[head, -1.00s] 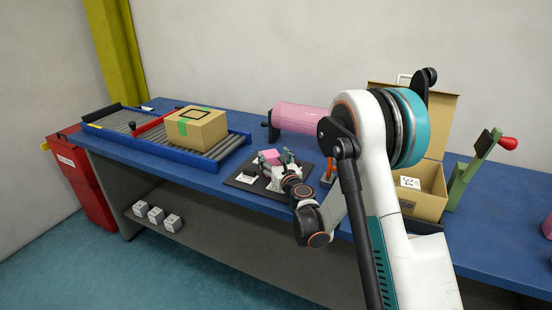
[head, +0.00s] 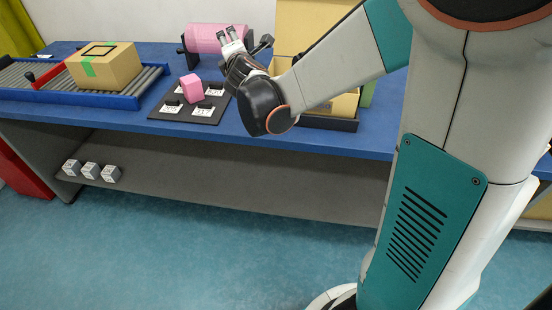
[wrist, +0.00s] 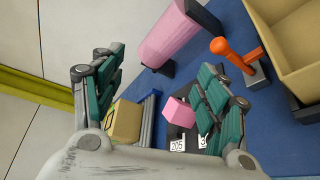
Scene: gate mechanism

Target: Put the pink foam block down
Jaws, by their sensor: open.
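The pink foam block (head: 191,88) rests on the dark mat (head: 190,119), near its back edge, among small white label cards. My gripper (head: 230,34) is open and empty, raised above the bench to the right of the block and apart from it. In the wrist view the block (wrist: 179,112) lies beyond the spread fingers (wrist: 158,64), close in the picture to the right finger, which hides part of the mat. Label cards, one reading 205, show just below the block there.
A pink roll (head: 205,38) stands on a holder behind the mat. A cardboard box (head: 104,68) sits on the roller conveyor (head: 148,78) at left. In the wrist view an orange-handled lever (wrist: 222,48) and an open carton (wrist: 290,45) are at right. Small grey cubes (head: 91,170) sit on the lower shelf.

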